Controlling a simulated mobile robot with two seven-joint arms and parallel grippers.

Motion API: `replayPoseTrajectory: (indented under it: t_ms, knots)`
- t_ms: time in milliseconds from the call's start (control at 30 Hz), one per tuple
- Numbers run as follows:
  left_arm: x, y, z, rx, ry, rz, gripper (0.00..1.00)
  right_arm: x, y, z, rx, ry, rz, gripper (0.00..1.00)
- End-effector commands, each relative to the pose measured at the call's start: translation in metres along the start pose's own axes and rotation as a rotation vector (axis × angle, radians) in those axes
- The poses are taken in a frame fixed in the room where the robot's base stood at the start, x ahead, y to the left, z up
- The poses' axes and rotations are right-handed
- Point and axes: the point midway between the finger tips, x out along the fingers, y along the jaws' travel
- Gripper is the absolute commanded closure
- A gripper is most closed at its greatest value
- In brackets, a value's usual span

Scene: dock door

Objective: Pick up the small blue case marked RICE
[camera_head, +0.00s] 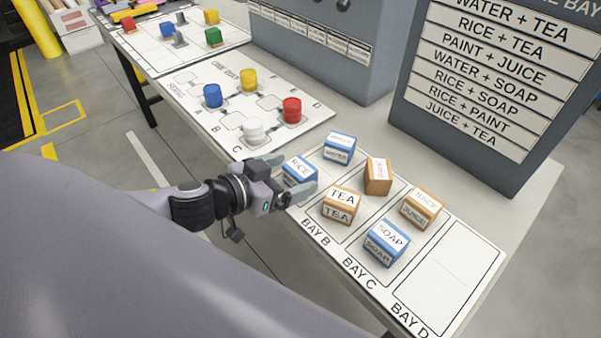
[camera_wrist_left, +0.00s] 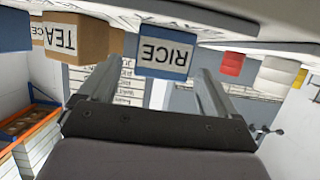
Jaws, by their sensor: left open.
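The small blue case marked RICE (camera_head: 299,168) stands on the white bay mat (camera_head: 452,262), at its near left end, partly hidden by my gripper in the head view. My left gripper (camera_head: 308,178) is open at the RICE case, with one finger to each side of it. In the left wrist view the picture is upside down; the RICE case (camera_wrist_left: 165,50) shows between the spread fingers of the left gripper (camera_wrist_left: 160,68), and gaps show beside it. My right gripper is not in view.
Close by stand an orange TEA case (camera_head: 341,205), a blue WATER case (camera_head: 339,148), an orange case (camera_head: 378,177), a JUICE case (camera_head: 421,209) and a blue SOAP case (camera_head: 387,243). A board with coloured pieces (camera_head: 212,96) lies to the left. Bay D is empty.

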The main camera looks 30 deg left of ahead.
Motion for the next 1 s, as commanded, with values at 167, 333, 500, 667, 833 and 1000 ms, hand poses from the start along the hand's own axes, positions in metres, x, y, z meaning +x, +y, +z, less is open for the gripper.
replayPoseTrajectory:
  t_ms: [167,333,500,667,833,1000]
  knots:
    - [0.014,-0.001,-0.005,0.001,0.004,-0.001,0.08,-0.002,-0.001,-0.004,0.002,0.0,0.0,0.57]
    - [0.031,-0.001,-0.006,0.001,0.003,-0.001,0.08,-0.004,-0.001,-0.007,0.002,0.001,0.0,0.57]
    - [0.046,-0.001,-0.005,0.0,0.001,0.0,0.08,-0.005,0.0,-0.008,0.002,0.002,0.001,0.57]
    - [0.05,0.0,-0.004,0.001,-0.001,0.001,0.08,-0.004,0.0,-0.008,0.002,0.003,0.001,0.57]
    - [0.05,-0.001,-0.004,0.001,-0.001,0.001,0.08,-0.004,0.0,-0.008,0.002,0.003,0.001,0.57]
    - [0.05,-0.001,-0.004,0.001,-0.001,0.0,0.61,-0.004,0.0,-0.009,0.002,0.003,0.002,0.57]
